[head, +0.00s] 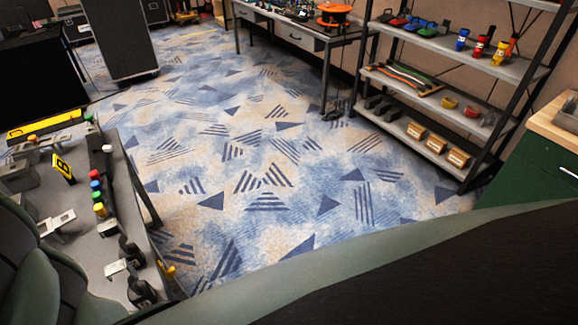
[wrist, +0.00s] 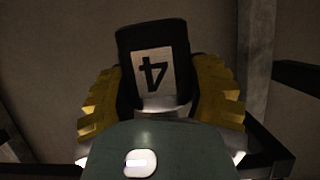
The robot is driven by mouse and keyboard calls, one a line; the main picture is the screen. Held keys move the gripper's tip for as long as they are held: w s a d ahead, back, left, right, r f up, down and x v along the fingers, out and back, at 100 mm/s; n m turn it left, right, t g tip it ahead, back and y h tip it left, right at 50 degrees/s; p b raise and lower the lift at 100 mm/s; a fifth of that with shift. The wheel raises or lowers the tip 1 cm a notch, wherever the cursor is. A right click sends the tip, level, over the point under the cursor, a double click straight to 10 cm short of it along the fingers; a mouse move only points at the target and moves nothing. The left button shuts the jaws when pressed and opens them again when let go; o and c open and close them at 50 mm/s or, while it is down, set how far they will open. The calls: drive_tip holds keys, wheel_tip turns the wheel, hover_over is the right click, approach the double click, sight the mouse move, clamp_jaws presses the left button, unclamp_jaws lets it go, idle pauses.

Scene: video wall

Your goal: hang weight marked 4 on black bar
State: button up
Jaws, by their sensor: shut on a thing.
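The weight marked 4 (wrist: 152,38) is a dark block with a pale label. The 4 appears upside down in the wrist view. My gripper (wrist: 158,92) has yellow ridged fingers, one on each side of the weight, and is shut on it. The lower part of the weight is hidden by the green body of my gripper. Dark bars show at the right edge and the lower right of the wrist view, but I cannot tell whether either is the task's black bar. In the head view neither the weight nor my gripper can be made out.
A grey table (head: 72,230) at the left holds a yellow tag marked B (head: 63,168), coloured knobs and metal brackets. A shelf rack (head: 440,45) with tools stands at the right, beside a green cabinet (head: 540,175). The patterned carpet (head: 270,150) between them is clear.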

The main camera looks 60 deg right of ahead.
drive_tip(key=o, duration=1.1)
drive_tip(key=shift+w+a+r, duration=0.1)
drive_tip(key=shift+w+r, duration=0.05)
drive_tip(key=shift+r, duration=0.05)
drive_tip(key=shift+c, duration=0.2)
drive_tip(key=o, duration=0.3)
drive_tip(key=shift+f, duration=0.1)
drive_tip(key=shift+o, duration=0.2)
drive_tip(key=shift+f, duration=0.1)
drive_tip(key=v, duration=1.2)
